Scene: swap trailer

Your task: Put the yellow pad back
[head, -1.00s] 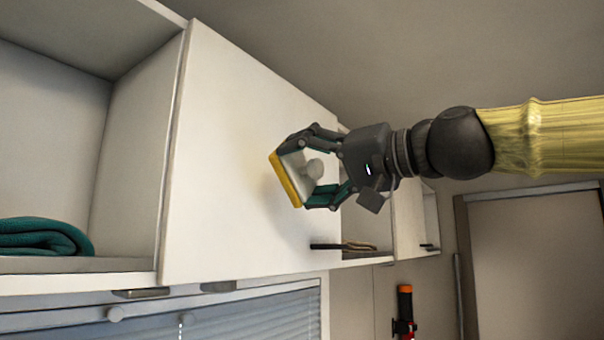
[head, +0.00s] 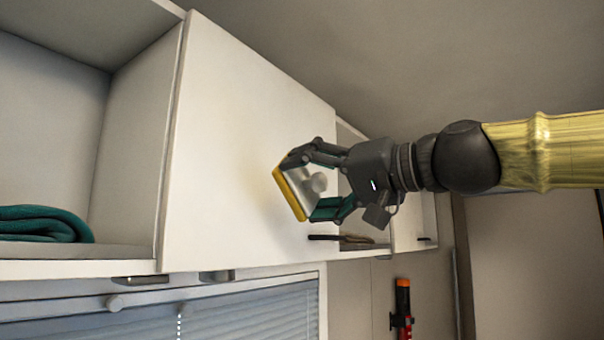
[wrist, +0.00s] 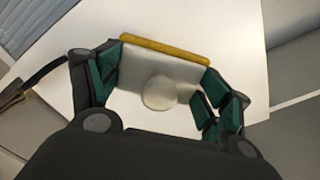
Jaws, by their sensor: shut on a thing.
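The yellow pad (head: 290,195) is the face of a grey-white block with a round knob. My gripper (head: 307,187) is shut on this block, one finger at its upper edge and one at its lower edge. The pad faces the white cabinet door (head: 235,130); I cannot tell whether it touches the door. In the wrist view the yellow pad (wrist: 165,50) shows as a strip along the block's far edge, and my gripper (wrist: 157,85) has a green-lined finger on each side of it.
An open shelf at left holds a folded teal cloth (head: 42,224). A dark-handled tool (head: 340,238) sticks out from the open compartment right of the door. Window blinds (head: 220,312) are below. A red and orange cylinder (head: 402,310) hangs on the wall.

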